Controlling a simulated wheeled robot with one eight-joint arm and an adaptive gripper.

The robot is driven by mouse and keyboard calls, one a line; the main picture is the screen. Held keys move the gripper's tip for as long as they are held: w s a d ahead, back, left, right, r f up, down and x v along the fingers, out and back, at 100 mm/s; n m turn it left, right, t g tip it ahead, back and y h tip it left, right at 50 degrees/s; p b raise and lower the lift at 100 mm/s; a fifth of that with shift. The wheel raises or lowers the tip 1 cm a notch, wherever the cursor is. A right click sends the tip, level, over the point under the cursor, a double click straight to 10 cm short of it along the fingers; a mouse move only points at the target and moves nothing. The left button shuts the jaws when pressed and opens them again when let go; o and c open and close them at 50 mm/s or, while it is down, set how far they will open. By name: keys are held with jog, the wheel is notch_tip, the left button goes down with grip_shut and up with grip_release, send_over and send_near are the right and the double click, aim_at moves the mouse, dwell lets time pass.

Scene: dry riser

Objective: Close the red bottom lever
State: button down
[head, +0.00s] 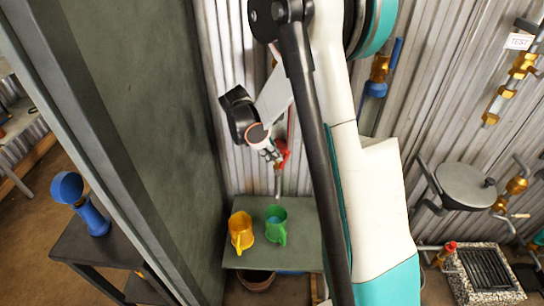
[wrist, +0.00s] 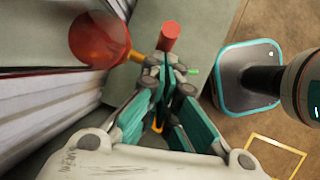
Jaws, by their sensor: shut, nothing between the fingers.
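The red bottom lever (head: 283,153) shows in the head view as a small red piece on the pipe by the corrugated wall, partly hidden by my gripper. My gripper (head: 270,153) is beside it, pointing down and right. In the wrist view red parts show at the top: a rounded red piece (wrist: 97,38) at the left and a red cylinder (wrist: 169,36) just beyond my fingertips (wrist: 167,65). I cannot tell which of these is the lever's handle, nor whether the fingers touch it. My gripper is shut with nothing between its fingers.
A grey-green table (head: 305,240) below holds a yellow jug (head: 241,234) and a green jug (head: 276,224). A dark panel (head: 150,90) stands at left. A blue-handled brass valve (head: 378,75) is on the wall to the right. A floor grate (head: 484,270) lies lower right.

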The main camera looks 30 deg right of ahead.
jog(key=shift+s+d, duration=0.1)
jog(key=shift+d, duration=0.1)
jog(key=s+d+f+t+y+b, duration=0.3)
jog(key=s+d+f+t+y, duration=0.1)
jog(key=s+d+y, duration=0.1)
jog(key=shift+d+f+m+y, duration=0.2)
jog(key=shift+d+m+y, duration=0.1)
jog(key=shift+d+y, duration=0.8)
jog(key=shift+d, duration=0.2)
dwell(0.5)
